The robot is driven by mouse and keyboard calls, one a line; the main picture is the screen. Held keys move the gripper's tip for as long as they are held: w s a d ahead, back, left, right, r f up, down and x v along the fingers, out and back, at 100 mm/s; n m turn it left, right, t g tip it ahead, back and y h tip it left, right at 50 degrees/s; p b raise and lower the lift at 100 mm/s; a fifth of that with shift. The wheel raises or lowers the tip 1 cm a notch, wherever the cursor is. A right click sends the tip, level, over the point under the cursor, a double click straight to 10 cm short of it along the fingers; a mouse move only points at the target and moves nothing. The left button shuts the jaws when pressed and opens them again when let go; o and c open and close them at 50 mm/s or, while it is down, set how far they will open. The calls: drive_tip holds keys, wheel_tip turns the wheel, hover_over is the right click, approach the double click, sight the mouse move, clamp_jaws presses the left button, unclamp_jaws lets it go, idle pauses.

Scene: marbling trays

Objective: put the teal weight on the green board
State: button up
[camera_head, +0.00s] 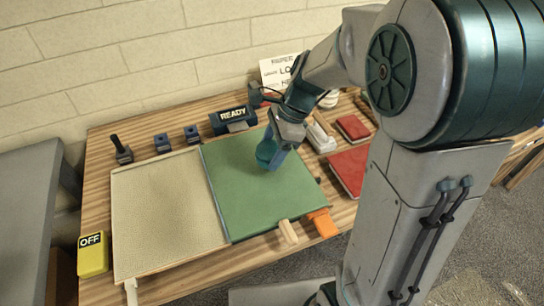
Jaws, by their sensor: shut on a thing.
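The green board (240,202) lies flat on the wooden table, right of a beige textured panel. My gripper (275,146) points down over the upper right part of the green board. It is shut on a teal block, the teal weight (266,153), at its lower end. The weight is low over the board; I cannot tell whether it touches the surface. My gripper and arm hide part of the weight and the board's upper right corner.
The beige panel (160,210) fills the table's left half. Dark blue blocks (162,143) and a READY sign (233,118) stand behind. A yellow OFF box (92,254) sits front left. Orange (323,223) and wooden (287,231) pieces lie at the board's front edge; a red board (348,168) lies right.

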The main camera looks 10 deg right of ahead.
drive_tip(key=shift+f, duration=1.75)
drive_tip(key=shift+f, duration=0.1)
drive_tip(key=o, duration=1.6)
drive_tip(key=s+v, duration=0.1)
drive_tip(key=v, duration=1.1)
drive_tip(key=shift+s+d+f+n+t+h+p, duration=0.1)
drive_tip(key=shift+s+d+f+n+t+h, duration=0.45)
drive_tip(key=shift+s+n, duration=1.9)
drive_tip(key=shift+s+d+f+n+t+h+p, duration=0.2)
drive_tip(key=shift+s+d+n+t+h, duration=0.65)
drive_tip(key=shift+s+n, duration=1.65)
drive_tip(key=shift+s+d+f+n+t+h, duration=0.4)
drive_tip(key=shift+s+d+n+h, duration=0.85)
drive_tip(key=shift+n, duration=2.1)
